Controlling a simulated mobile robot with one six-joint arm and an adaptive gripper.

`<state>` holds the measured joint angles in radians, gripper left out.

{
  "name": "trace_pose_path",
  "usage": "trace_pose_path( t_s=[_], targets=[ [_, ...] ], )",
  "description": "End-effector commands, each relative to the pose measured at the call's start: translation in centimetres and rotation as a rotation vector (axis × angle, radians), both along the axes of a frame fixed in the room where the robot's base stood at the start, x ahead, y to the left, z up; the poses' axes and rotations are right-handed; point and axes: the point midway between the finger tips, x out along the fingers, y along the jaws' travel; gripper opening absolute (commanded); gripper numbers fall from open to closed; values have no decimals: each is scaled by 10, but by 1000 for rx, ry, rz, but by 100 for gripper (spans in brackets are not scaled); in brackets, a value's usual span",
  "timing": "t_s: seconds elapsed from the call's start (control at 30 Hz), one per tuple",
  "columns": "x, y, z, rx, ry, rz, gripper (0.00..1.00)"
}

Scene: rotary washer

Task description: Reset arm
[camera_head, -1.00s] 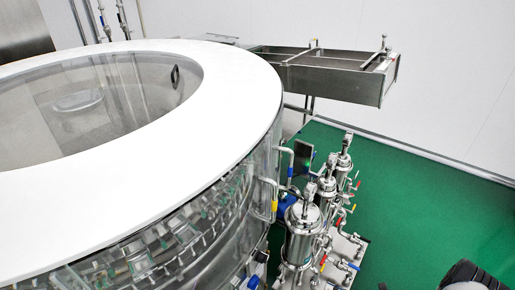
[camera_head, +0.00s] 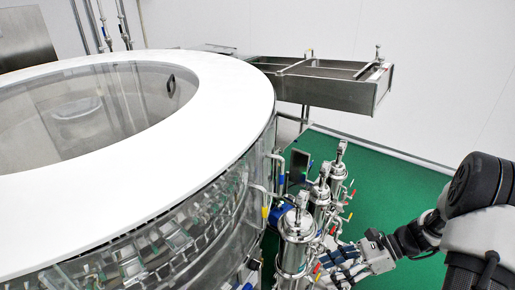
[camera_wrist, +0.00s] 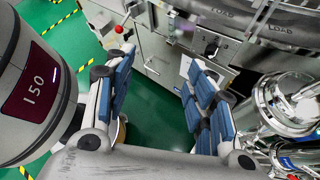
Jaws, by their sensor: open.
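My gripper (camera_wrist: 152,88) shows in the wrist view with its two blue-padded fingers spread apart. Nothing is between them but green floor and the machine's cabinet front behind. In the head view my gripper (camera_head: 343,268) is at the lower right, beside the steel filter housings, with its tips partly hidden. My arm (camera_head: 475,205) reaches in from the right edge, bent down toward it. The rotary washer (camera_head: 235,90) with its white ring top fills the left of the head view.
Steel filter housings (camera_head: 298,238) with coloured valve handles stand between the washer and my gripper. They also show close at the right in the wrist view (camera_wrist: 288,105). A steel trough (camera_head: 325,88) juts out at the back. Green floor (camera_head: 392,190) is clear behind my arm.

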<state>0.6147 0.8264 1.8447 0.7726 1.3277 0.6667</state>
Motion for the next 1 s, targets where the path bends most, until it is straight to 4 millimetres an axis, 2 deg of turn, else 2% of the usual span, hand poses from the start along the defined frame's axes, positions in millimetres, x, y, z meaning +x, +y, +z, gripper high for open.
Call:
trace_pose_path(
  t_s=[0.03, 0.2, 0.5, 0.73, 1.0],
  targets=[
    [-3, 8, 21, -58, -62, 77, 50],
    [-25, 28, 74, -233, -255, 328, 50],
    [-77, 54, 146, -521, -606, 776, 50],
    [-120, 62, 184, -739, -879, 1112, 50],
    [-156, 60, 207, -964, -1140, 1436, 50]
  ],
)
